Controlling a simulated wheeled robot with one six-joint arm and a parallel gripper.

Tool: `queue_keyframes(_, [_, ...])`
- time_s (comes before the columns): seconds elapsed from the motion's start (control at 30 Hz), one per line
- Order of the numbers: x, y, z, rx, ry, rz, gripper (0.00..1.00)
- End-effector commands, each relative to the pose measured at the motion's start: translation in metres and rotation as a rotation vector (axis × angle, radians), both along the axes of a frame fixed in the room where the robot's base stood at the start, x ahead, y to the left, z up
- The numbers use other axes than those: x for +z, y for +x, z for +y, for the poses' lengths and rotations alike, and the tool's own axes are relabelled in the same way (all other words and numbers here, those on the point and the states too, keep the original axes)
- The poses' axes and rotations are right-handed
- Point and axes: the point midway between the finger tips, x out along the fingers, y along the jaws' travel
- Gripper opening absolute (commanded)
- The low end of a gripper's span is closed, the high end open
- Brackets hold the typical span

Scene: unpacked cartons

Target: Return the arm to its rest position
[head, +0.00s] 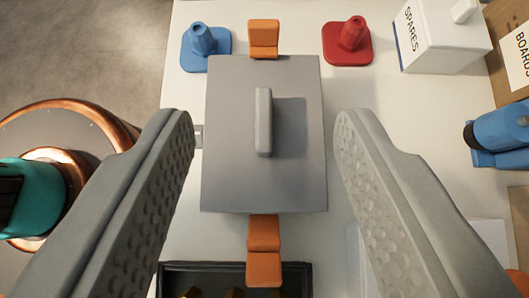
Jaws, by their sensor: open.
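My gripper (264,138) is open, with one grey dimpled finger on the left and one on the right. Nothing is between the fingertips at their own height. Below and between them lies a grey plate (230,130) with a raised upright bar handle (264,122). The plate sits between an orange block (263,38) at its far edge and another orange block (264,250) at its near edge. The fingers look apart from the handle.
A blue peg base (205,48) and a red one (348,42) stand at the back. A white SPARES box (443,40), a BOARDS carton (512,60) and a blue device (500,135) are at right. A dark tray (300,270) is in front. A copper-rimmed round stand (95,115) is at left.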

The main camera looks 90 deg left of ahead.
Motion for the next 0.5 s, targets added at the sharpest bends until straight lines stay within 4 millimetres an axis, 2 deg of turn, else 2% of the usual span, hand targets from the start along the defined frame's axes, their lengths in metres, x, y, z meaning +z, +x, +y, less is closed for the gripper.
queue_keyframes(0.2, [0.0100, -0.0003, -0.0124, 0.000, 0.000, 0.000, 0.47])
queue_keyframes(0.5, [0.0107, -0.0005, -0.0133, 0.000, 0.000, 0.000, 0.47])
